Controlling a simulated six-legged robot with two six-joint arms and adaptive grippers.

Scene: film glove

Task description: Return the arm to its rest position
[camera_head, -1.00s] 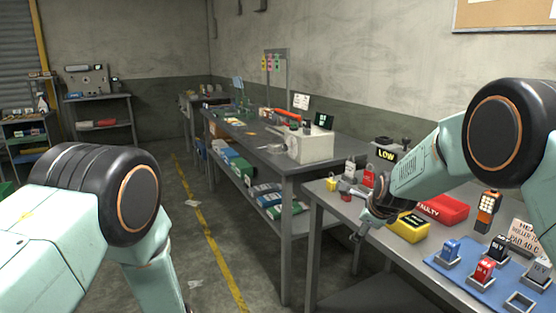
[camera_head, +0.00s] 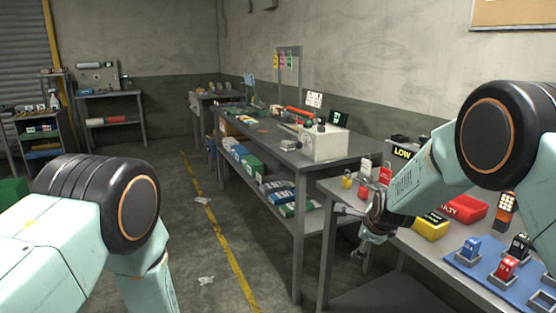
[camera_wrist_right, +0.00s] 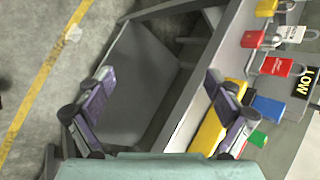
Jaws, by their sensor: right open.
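My right arm reaches in from the right in the head view. Its gripper (camera_head: 362,248) hangs at the left edge of the near workbench (camera_head: 392,262), pointing down and left. In the right wrist view the two purple-grey fingers of this gripper (camera_wrist_right: 160,108) are wide apart with nothing held between them. The bench's edge and lower shelf show behind and between the fingers. My left arm (camera_head: 95,215) fills the lower left of the head view; its gripper is out of frame.
The bench carries a yellow bin (camera_head: 430,226), a red bin (camera_head: 467,208), padlocks (camera_wrist_right: 252,38) and a blue mat (camera_head: 510,287) with switch-like blocks. A longer workbench (camera_head: 300,168) stands behind. Floor left of the yellow line (camera_head: 232,268) is mostly clear.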

